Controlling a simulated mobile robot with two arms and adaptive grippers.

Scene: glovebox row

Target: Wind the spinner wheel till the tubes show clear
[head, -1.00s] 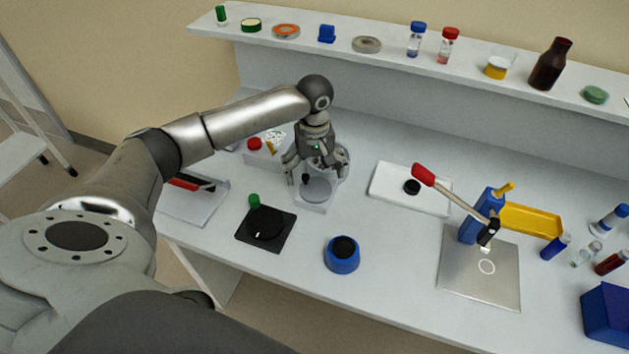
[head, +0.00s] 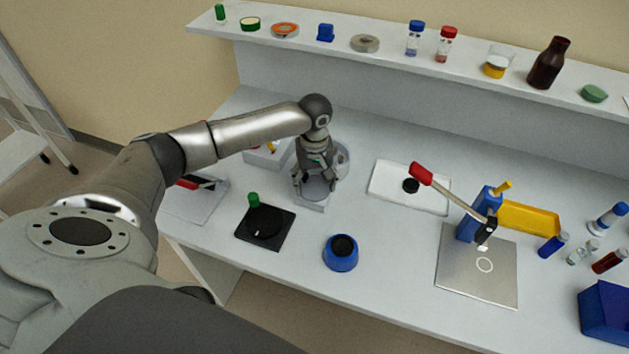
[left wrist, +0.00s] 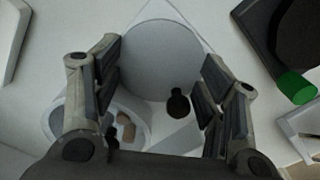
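The spinner wheel (head: 315,190) is a grey disc on a white base (head: 313,206), partly hidden under my left gripper in the head view. In the left wrist view the wheel (left wrist: 160,50) shows large, with a dark round knob (left wrist: 178,104) near its rim. A clear round housing (head: 343,157) stands behind the wheel; in the left wrist view it holds small brownish pieces (left wrist: 126,128), too blurred to name as tubes. My left gripper (head: 316,187) points down over the wheel. Its fingers are apart, with the knob between them, nearer the right finger. My right gripper is out of view.
A black plate with a green knob (head: 253,199) lies front left, and a blue round pot (head: 341,254) front right. A white tray (head: 385,185) lies to the right, beyond it a blue lever press (head: 480,215). A shelf (head: 300,39) with bottles runs behind.

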